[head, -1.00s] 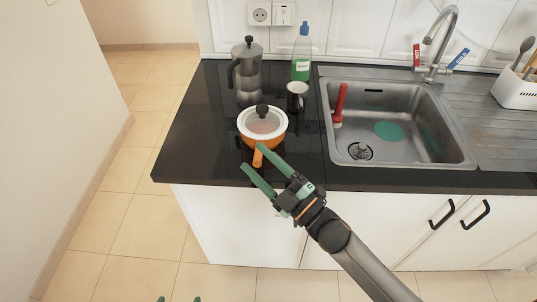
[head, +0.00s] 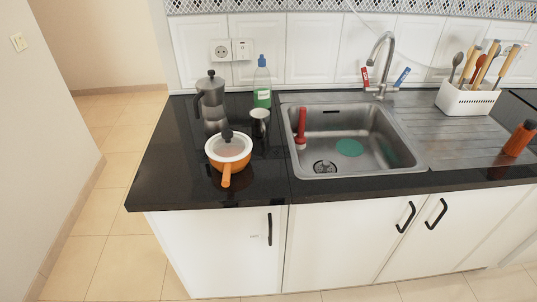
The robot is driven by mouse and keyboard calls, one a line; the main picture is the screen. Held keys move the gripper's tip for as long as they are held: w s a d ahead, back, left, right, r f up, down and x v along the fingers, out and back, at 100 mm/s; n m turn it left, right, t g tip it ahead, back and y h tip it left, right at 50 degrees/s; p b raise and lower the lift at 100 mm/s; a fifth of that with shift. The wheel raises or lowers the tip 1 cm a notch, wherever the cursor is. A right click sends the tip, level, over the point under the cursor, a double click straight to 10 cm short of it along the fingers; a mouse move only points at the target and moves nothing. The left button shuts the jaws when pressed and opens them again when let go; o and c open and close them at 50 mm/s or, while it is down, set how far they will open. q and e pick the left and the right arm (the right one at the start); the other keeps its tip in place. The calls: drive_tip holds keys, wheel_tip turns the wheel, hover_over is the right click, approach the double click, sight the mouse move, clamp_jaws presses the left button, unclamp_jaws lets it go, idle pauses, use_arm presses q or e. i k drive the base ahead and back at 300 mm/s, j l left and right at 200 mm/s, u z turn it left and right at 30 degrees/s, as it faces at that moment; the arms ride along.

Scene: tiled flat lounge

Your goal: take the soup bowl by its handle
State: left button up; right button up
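The soup bowl (head: 241,168) is orange with a pale rim and a stubby orange handle. It stands upright on the black worktop in the head view, left of the sink. A clear lid with a black knob (head: 228,134) covers it. The handle (head: 226,177) points toward the front edge of the worktop and is free, with nothing touching it. Neither of my grippers is in view.
Behind the bowl stand a moka pot (head: 212,105), a dark mug (head: 260,123) and a green soap bottle (head: 262,88). The sink (head: 405,160) is to the right. The worktop (head: 165,180) is clear left of the bowl and in front of it.

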sight(227, 169)
drive_tip(key=i+j+z, duration=0.1)
drive_tip(key=j+z, duration=0.65)
drive_tip(key=k+j+z, duration=0.1)
drive_tip(key=j+z, duration=0.15)
drive_tip(key=j, duration=0.7)
